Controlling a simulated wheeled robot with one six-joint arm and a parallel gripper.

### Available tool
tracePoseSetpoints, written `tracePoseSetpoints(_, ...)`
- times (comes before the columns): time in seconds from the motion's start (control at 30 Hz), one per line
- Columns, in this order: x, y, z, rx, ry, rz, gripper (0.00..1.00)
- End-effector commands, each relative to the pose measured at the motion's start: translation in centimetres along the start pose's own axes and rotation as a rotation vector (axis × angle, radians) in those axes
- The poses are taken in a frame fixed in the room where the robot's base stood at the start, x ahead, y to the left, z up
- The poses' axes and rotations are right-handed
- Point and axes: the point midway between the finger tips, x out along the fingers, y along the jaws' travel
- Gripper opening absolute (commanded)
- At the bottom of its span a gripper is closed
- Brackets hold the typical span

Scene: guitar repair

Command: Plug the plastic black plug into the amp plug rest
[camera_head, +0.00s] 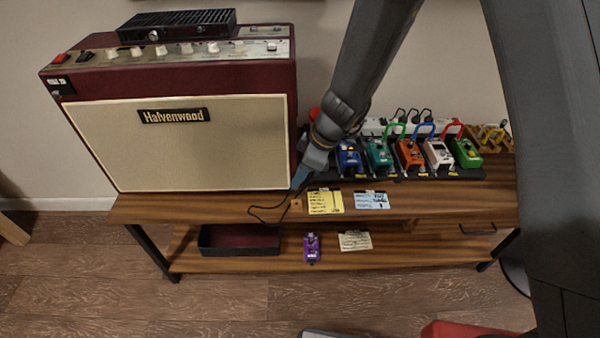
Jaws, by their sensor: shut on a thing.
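My gripper (299,180) points down at the right front corner of the amp, just above the table's front part. It is shut on the plastic black plug, which is too small and covered to make out. A thin black cable (268,210) loops from below the gripper to the left, over the table's front edge. A small light-brown block (296,205) sits at the table edge just under the gripper; I cannot tell for sure whether it is the amp plug rest. The dark red amp (180,145) with cream front stands on the table at left.
A row of coloured pedals (408,155) stands on a black board right of my gripper. A yellow note (325,203) and a blue note (371,200) lie in front. The lower shelf holds a black tray (240,252), a purple pedal (311,246) and a paper card (355,240).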

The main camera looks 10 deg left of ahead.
Motion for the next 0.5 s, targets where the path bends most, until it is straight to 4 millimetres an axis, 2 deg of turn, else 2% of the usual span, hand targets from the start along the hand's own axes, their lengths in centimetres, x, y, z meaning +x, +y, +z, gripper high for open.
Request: tracePoseSetpoints(0.5,3.9,0.2,1.8,0.003,0.000,0.001,0.00)
